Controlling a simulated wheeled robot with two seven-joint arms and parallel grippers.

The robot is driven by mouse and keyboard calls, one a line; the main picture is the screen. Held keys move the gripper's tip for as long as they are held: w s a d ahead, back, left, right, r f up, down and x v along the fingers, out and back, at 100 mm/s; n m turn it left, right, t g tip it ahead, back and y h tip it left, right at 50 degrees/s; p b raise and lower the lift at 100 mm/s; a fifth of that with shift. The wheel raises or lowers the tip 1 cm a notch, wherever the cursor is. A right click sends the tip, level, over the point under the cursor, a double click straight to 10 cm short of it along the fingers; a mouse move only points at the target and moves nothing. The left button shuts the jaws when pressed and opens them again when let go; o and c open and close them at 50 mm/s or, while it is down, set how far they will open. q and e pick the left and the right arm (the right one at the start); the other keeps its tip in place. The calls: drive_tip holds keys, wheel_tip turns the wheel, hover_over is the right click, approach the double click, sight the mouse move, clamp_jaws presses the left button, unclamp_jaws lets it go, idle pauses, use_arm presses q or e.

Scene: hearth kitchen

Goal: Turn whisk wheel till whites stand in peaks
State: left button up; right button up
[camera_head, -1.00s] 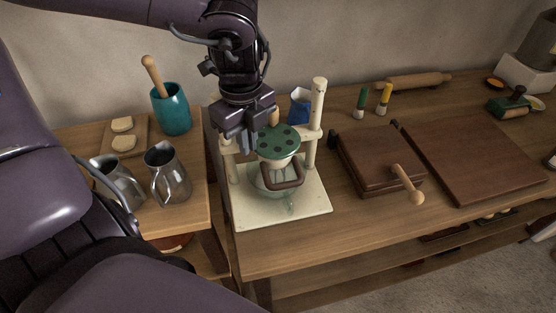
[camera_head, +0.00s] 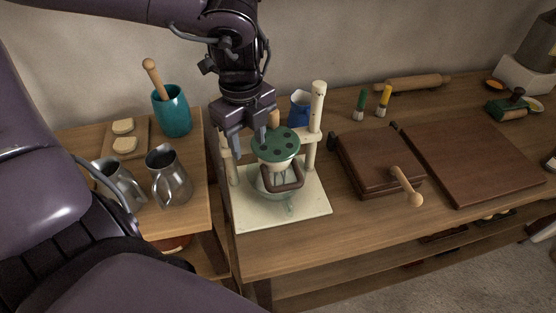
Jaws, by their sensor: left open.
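The whisk wheel (camera_head: 276,146) is a green disc with dark spots, mounted on a cream stand (camera_head: 252,207) with two posts. A small wooden knob (camera_head: 273,119) stands up at the wheel's far edge. Below the wheel sit a pale cone, a brown loop handle (camera_head: 284,186) and a glass bowl (camera_head: 262,189), partly hidden by the wheel. The whites inside cannot be made out. My left gripper (camera_head: 251,146) points down just left of the knob and wheel, with its fingers apart. I cannot tell whether a finger touches the knob. My right gripper is not in view.
A blue-and-white cup (camera_head: 300,110) stands behind the wheel. Left, a side table holds two metal jugs (camera_head: 169,177), a teal crock (camera_head: 171,111) and a board (camera_head: 134,152) with pale rounds. Right, a brown wooden box (camera_head: 377,165) with a handle and a large board (camera_head: 475,160) lie on the bench.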

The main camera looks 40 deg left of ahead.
use_arm(q)
wheel_tip(320, 180, up, 7)
drive_tip(key=p, duration=0.4)
drive_tip(key=shift+p, duration=0.3)
